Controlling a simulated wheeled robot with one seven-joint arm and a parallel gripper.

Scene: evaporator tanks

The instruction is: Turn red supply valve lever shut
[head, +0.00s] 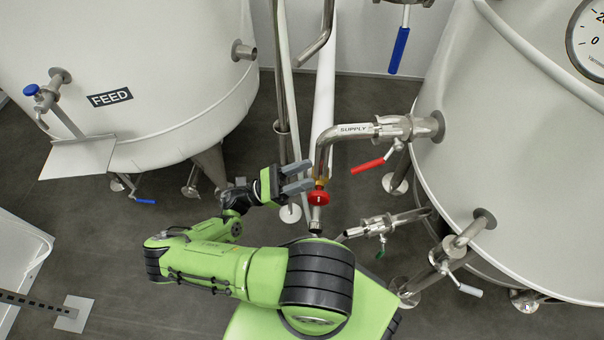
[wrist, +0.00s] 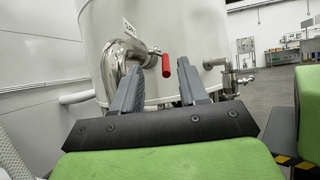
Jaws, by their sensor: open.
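The red supply valve lever (head: 367,165) sticks out to the left and slightly down from the valve on the pipe labelled SUPPLY (head: 354,129), at the right tank. In the wrist view the red lever (wrist: 166,66) hangs down and appears between my finger tips, some way beyond them. My gripper (head: 311,175) is open and empty, left of the lever and apart from it. Its fingers point right, close to the supply pipe's downward bend and the round red knob (head: 319,198). In the wrist view my gripper (wrist: 160,75) shows both grey fingers spread.
The supply pipe's bend (wrist: 117,60) stands close by the left finger in the wrist view. A green-handled valve (head: 380,229) and a white-handled valve (head: 452,264) are below the lever. A blue lever (head: 399,51) hangs above. The FEED tank (head: 130,60) is at left.

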